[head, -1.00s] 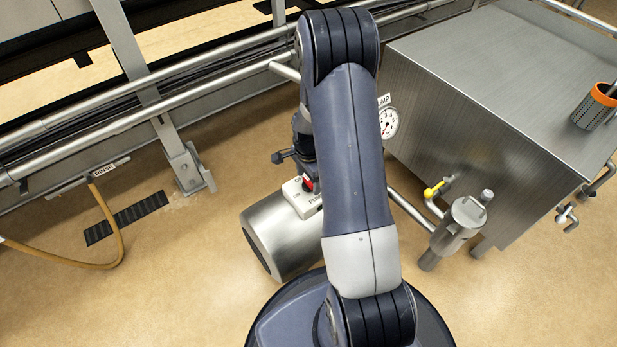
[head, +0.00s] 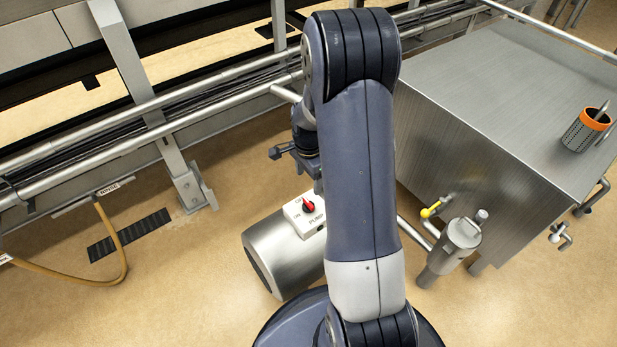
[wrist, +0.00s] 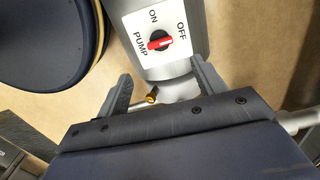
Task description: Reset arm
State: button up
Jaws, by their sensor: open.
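My gripper (wrist: 163,84) is open and empty, with its two fingers spread apart in the wrist view. In the head view part of it shows left of my upper arm (head: 283,151), above and beyond the pump switch. The white pump switch plate (wrist: 163,28) carries the labels ON, OFF and PUMP and a red knob (wrist: 160,42). The knob lies ahead of the fingers and apart from them. The same red knob (head: 309,206) shows in the head view on the steel pump housing (head: 278,255). My arm hides the rest of the gripper there.
A steel tank (head: 490,110) stands at the right, with an orange-rimmed basket (head: 583,130) on top. A yellow-handled valve (head: 431,209) and a steel filter (head: 455,248) stand before it. Pipe rails (head: 150,103) run along the back.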

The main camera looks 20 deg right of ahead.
aim_at(308, 202)
notch_tip(308, 202, down, 11)
jog(key=b, duration=0.3)
jog(key=shift+b, duration=0.4)
jog(key=shift+r, duration=0.1)
